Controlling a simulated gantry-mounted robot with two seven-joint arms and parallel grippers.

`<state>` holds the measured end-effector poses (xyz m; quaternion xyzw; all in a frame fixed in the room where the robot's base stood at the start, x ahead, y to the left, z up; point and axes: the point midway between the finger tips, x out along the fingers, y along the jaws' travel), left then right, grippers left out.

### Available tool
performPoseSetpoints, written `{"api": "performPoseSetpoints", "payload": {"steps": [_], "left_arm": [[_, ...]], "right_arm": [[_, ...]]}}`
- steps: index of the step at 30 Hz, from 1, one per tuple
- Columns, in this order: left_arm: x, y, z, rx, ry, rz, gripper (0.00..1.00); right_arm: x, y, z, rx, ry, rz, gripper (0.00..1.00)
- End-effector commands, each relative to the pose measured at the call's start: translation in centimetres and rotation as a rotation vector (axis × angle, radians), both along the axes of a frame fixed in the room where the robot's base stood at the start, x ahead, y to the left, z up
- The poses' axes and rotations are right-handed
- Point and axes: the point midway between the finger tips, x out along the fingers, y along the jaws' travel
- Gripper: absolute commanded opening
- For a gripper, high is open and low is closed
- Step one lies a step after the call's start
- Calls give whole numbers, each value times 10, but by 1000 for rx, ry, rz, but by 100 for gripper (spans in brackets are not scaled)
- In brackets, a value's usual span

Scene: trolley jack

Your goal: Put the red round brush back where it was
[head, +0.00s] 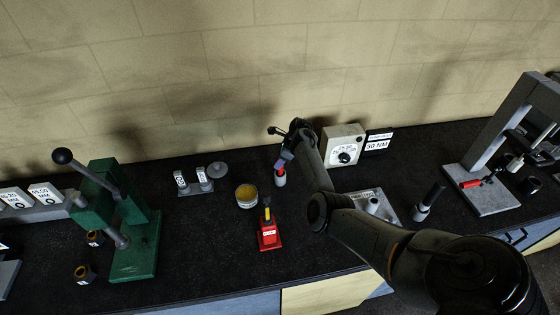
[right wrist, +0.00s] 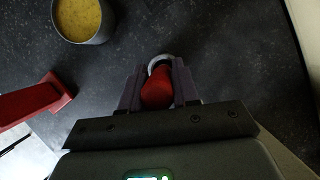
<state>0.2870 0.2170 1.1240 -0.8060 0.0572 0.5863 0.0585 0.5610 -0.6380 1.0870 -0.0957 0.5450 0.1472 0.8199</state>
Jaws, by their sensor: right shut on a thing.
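The red round brush (head: 281,173) is upright between the fingers of my right gripper (head: 285,162), with its pale grey lower end near the bench top. In the right wrist view my right gripper (right wrist: 157,90) is shut on the red brush (right wrist: 158,88), and a grey ring shows at its far end. I cannot tell whether the brush touches the bench. My left gripper is not in view.
A grey pot of yellow grease (head: 246,194) stands left of the brush, with a red jack (head: 269,235) in front. A white dial box (head: 343,146) and a light plate (head: 374,205) stand to the right. A green press (head: 135,245) stands left.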

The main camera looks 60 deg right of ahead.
Motion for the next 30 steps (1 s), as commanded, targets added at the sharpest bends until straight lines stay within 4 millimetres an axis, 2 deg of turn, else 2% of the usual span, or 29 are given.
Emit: {"api": "performPoseSetpoints", "payload": {"steps": [8,9,13,24,30], "left_arm": [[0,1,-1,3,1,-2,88],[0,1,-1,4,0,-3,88],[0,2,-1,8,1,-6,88],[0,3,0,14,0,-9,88],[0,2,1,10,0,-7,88]], "right_arm": [[0,0,-1,-1,0,0,0],[0,0,-1,-1,0,0,36],[0,0,0,-1,0,0,56],[-1,-1,3,-2,-1,-1,56],[-8,-4,22,-3,-1,-2,56]]}}
